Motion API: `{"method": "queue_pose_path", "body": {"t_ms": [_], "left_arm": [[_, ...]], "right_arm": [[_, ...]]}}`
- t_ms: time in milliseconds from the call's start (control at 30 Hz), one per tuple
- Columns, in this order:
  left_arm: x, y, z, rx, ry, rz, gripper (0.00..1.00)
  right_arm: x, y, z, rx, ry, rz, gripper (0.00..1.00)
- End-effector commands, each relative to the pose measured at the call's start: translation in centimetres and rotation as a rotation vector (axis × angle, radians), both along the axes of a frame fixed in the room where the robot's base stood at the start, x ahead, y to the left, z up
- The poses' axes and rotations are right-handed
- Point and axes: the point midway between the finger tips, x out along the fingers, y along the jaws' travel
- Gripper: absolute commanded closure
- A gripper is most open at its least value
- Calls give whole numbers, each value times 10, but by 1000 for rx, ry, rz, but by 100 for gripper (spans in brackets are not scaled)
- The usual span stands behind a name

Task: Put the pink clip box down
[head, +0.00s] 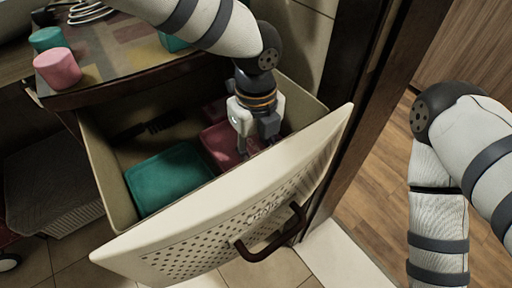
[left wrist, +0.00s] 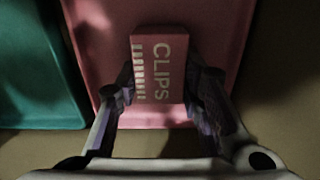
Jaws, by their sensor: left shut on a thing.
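My left gripper (head: 245,150) reaches down into the open drawer (head: 225,218). It is shut on the pink clip box (left wrist: 160,68), marked "CLIPS", which sits between the two fingers in the left wrist view. The box is over the pink tray (left wrist: 217,30); I cannot tell whether it touches the tray floor. In the head view the box is hard to tell from the pink tray (head: 222,148) and the fingers partly cover it. A teal tray (head: 168,178) lies beside the pink one, to its left. My right gripper is out of view.
The drawer's pale perforated front with a dark handle (head: 272,238) is nearest me. A dark object (head: 150,128) lies at the drawer's back left. A pink cup (head: 58,68) and a teal cup (head: 47,39) stand on the tabletop above. A dark post rises at the right.

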Motion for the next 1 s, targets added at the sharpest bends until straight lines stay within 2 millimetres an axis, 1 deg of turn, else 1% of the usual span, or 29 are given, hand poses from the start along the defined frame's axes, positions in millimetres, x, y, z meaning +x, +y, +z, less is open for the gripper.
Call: {"method": "queue_pose_path", "body": {"t_ms": [100,133,167,200,233,467,567,667,800,900,1000], "left_arm": [[0,0,-4,0,1,0,98],[0,0,-4,0,1,0,64],[0,0,-4,1,1,1,57],[0,0,-4,0,0,1,48],[0,0,-3,1,1,1,46],[0,0,-3,0,0,1,46],[0,0,3,0,-1,1,46],[1,0,24,-2,-6,2,46],[1,0,65,-1,-7,1,46],[1,0,90,-2,-6,3,46],[1,0,108,-1,-3,2,46]], "right_arm": [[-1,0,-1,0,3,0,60],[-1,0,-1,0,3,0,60],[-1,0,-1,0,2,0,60],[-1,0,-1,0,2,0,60],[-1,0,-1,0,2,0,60],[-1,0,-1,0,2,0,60],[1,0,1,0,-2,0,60],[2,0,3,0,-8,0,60],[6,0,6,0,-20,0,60],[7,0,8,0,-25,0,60],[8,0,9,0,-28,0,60]]}}
